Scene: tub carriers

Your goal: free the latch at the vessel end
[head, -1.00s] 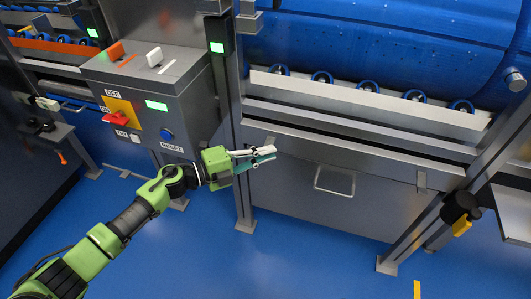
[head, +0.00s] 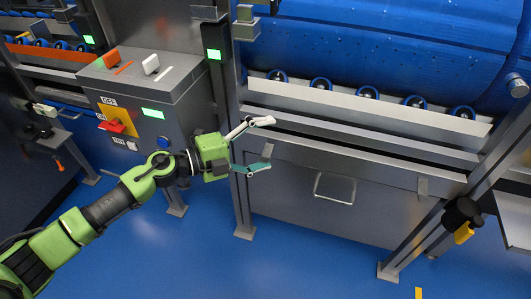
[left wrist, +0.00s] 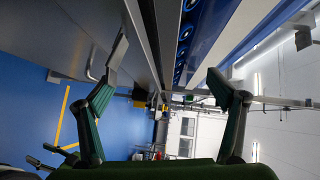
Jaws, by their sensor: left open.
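A small grey metal latch tab (head: 267,151) sits at the left end of the top edge of the tub's front panel (head: 290,195). A matching latch tab (head: 422,188) sits at the panel's right end. My left gripper (head: 268,145) is open and empty in front of the left tab, one finger above it and one below. I cannot tell whether it touches. In the left wrist view my left gripper (left wrist: 166,62) is spread wide with nothing between the fingers. The blue vessel (head: 380,50) lies above the rollers. My right gripper is out of view.
A grey control box (head: 180,85) with switches and a red knob stands close left of my wrist. A steel post (head: 242,200) is beside the gripper. A bar handle (head: 335,188) projects from the panel. A black knob with a yellow part (head: 462,214) is at right.

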